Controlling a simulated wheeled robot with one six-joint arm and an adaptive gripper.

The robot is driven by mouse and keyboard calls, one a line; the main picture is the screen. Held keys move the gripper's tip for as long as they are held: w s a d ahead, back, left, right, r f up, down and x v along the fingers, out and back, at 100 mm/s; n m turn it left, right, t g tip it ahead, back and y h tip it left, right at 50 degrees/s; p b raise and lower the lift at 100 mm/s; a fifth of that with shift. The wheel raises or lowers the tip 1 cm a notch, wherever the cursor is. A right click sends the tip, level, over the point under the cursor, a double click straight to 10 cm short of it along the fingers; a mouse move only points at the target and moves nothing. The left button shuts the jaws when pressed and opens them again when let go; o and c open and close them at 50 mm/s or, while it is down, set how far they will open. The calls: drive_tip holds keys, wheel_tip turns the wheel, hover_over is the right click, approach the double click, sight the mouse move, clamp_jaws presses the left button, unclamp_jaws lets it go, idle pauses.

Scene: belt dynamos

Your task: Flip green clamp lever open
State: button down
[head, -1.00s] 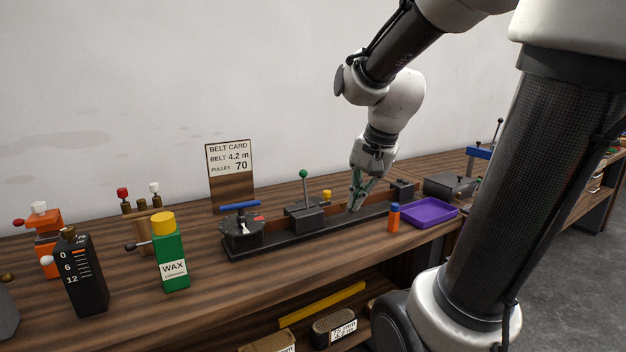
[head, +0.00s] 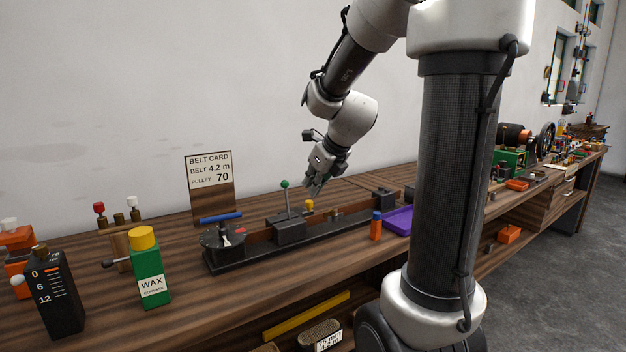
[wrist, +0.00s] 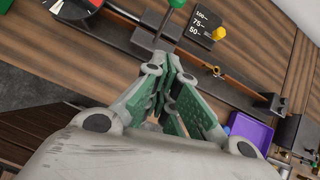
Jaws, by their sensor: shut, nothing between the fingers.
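The green clamp lever is an upright rod with a round green knob (head: 285,184), rising from a dark clamp block (head: 289,230) on a long black bench fixture (head: 232,262). Contact with the block cannot be told.
A yellow knob (head: 309,205) stands just right of the lever. An orange bottle (head: 376,226) and purple tray (head: 398,221) lie farther right. A belt card (head: 210,178) stands behind.

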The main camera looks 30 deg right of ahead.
sight(287, 201)
drive_tip(key=w+a+f, duration=0.1)
drive_tip(key=w+f, duration=0.2)
drive_tip(key=w, duration=0.4)
drive_tip(key=shift+a+f, duration=0.2)
drive_tip(key=shift+w, duration=0.1)
drive_tip(key=shift+w+r, duration=0.2)
drive_tip(key=shift+w, duration=1)
drive_tip(key=shift+s, duration=0.15)
